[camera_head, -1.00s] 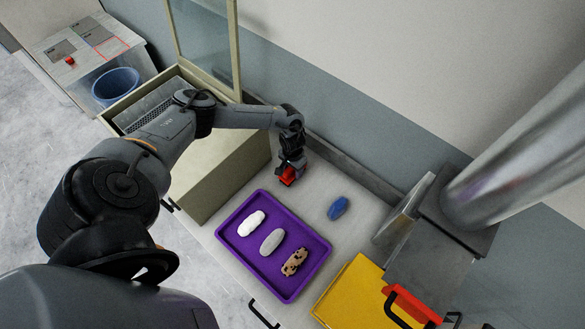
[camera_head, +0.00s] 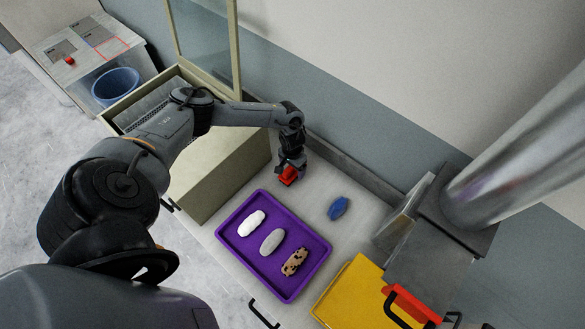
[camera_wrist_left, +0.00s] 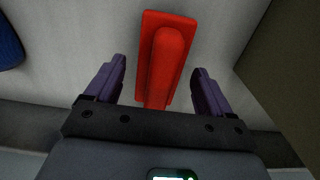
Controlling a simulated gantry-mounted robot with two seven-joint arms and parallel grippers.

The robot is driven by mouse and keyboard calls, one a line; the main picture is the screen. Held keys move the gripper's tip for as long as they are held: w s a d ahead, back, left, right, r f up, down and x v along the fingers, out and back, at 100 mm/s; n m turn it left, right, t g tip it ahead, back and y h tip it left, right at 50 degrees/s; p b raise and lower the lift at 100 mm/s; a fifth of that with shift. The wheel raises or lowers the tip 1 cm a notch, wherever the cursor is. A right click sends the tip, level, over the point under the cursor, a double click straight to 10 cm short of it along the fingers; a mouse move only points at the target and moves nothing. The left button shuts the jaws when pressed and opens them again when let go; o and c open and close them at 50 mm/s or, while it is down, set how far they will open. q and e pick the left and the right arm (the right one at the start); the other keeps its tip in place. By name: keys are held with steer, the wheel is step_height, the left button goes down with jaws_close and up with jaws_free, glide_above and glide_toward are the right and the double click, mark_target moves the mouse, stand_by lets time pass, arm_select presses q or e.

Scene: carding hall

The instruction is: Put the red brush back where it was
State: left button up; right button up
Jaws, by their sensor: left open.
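The red brush (camera_head: 288,175) rests on the light worktop, at the foot of the wall-side edge and right of the beige cabinet. In the left wrist view the red brush (camera_wrist_left: 166,62) shows its long raised handle on a flat red base. My left gripper (camera_head: 288,166) is directly over it. In the left wrist view my left gripper (camera_wrist_left: 158,88) is open, one purple finger on each side of the brush, with a gap on both sides. My right gripper is not in view.
A purple tray (camera_head: 232,244) holds white, grey and spotted rolls. A blue item (camera_head: 338,208) lies on the worktop to the right. The beige cabinet (camera_head: 222,175) stands close on the left. A yellow box (camera_head: 349,290) and grey machine parts are at the right.

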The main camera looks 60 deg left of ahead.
arm_select(q)
step_height(320, 180, up, 11)
steer(key=shift+p, duration=0.35)
stand_by(0.4)
